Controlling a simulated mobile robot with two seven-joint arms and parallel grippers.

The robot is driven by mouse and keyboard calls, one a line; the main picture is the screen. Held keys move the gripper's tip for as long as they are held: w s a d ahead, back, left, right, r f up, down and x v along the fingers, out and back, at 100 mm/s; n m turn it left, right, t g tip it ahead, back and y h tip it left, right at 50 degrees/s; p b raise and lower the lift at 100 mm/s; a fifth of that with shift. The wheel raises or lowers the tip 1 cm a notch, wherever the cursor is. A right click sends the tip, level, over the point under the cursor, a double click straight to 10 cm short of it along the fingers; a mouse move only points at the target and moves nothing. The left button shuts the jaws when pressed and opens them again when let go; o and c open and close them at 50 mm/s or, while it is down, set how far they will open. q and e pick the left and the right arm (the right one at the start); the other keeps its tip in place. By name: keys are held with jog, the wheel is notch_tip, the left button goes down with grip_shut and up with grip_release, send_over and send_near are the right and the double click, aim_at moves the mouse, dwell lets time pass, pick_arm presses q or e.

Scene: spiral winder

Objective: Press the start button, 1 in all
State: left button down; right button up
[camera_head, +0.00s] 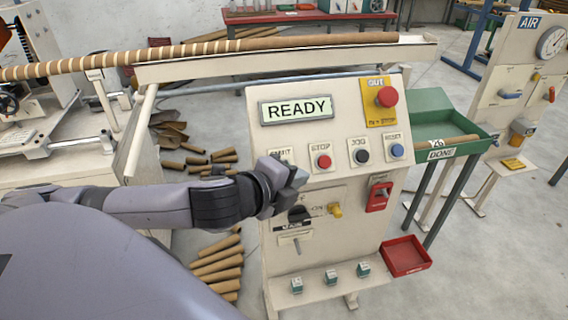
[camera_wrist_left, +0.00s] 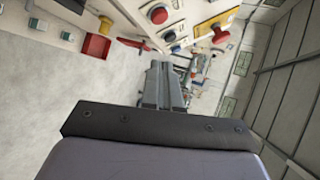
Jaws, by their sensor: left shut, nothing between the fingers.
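The control panel (camera_head: 330,140) has a row of buttons below a display (camera_head: 296,109) that reads READY. My left gripper (camera_head: 296,178) is shut and empty in front of the panel's left end, just below a partly covered label (camera_head: 281,154). The start button is not visible; the gripper covers the spot below that label. I cannot tell whether the gripper touches the button. In the left wrist view the shut fingers (camera_wrist_left: 164,82) point toward the panel (camera_wrist_left: 190,12). My right gripper is not in view.
Beside it are the red stop button (camera_head: 324,161), black jog button (camera_head: 361,156) and blue reset button (camera_head: 397,150). A red emergency button (camera_head: 387,96) sits upper right. Below are a black knob (camera_head: 299,214) and red switch (camera_head: 379,195). A long tube (camera_head: 250,45) lies above.

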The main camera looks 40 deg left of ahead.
pick_arm(q)
jog(key=shift+a+r+m+y, duration=0.3)
jog(key=shift+a+r+y, duration=0.15)
jog(key=shift+r, duration=0.35)
jog(key=shift+a+f, duration=0.1)
jog(key=w+a+f+b, duration=0.4)
jog(key=a+f+b, duration=0.1)
jog(key=shift+w+f, duration=0.2)
jog(key=shift+f, duration=0.1)
jog(key=shift+w+a, duration=0.1)
dwell(1.7)
jog(key=shift+w+a+f, duration=0.1)
jog(key=shift+a+f, duration=0.05)
jog(key=shift+f, duration=0.1)
